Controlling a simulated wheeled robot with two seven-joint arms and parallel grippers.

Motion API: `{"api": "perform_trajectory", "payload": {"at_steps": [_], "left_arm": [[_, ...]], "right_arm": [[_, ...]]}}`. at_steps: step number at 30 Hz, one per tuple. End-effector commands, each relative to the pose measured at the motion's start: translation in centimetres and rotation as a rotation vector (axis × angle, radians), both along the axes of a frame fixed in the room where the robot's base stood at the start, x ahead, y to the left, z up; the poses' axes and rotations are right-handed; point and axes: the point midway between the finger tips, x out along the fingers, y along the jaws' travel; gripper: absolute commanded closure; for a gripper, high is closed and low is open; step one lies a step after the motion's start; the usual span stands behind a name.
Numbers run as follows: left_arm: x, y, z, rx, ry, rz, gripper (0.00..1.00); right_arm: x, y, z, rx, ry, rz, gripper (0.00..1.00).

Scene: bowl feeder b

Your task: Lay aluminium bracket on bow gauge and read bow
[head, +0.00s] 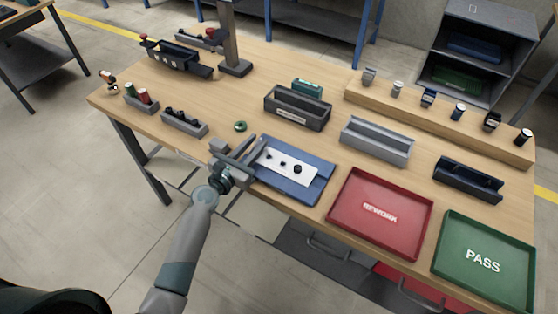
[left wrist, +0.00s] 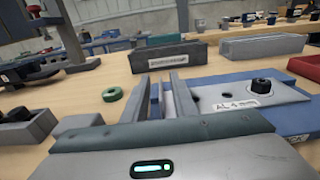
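A flat pale aluminium bracket (head: 304,175) with black round knobs or posts on it lies on a blue base (head: 312,193) near the table's front edge. In the left wrist view the bracket (left wrist: 222,92) carries a white label (left wrist: 243,104) starting "AL". I cannot tell for sure whether the blue base is the bow gauge; no reading is legible. My left gripper (head: 250,150) is at the left end of the bracket and base. Its two fingers (left wrist: 163,98) stand apart with a gap between them, and no clear grip on the bracket shows. My right gripper is not in view.
A red REWORK tray (head: 345,212) and a green PASS tray (head: 450,258) lie to the right. A dark grey bin (head: 297,112), a light grey bin (head: 376,147) and a black holder (head: 468,185) stand behind. A green ring (head: 240,126) lies near my left gripper.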

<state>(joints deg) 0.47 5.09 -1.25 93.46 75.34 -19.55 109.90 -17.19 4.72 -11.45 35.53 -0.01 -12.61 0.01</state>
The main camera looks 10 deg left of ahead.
Motion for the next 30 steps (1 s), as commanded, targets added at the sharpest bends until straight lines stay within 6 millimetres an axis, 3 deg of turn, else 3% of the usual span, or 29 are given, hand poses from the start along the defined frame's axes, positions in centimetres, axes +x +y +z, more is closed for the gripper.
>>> {"api": "perform_trajectory", "payload": {"at_steps": [11,15,30], "left_arm": [[-0.06,0.02,-0.04,0.000,0.000,0.000,0.75],[-0.06,0.02,-0.04,0.000,0.001,0.000,1.00],[-0.03,-0.01,0.61,-0.002,-0.002,0.000,1.00]], "right_arm": [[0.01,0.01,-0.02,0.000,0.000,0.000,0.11],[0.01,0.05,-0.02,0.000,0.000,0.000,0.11],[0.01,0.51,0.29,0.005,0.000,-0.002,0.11]]}}
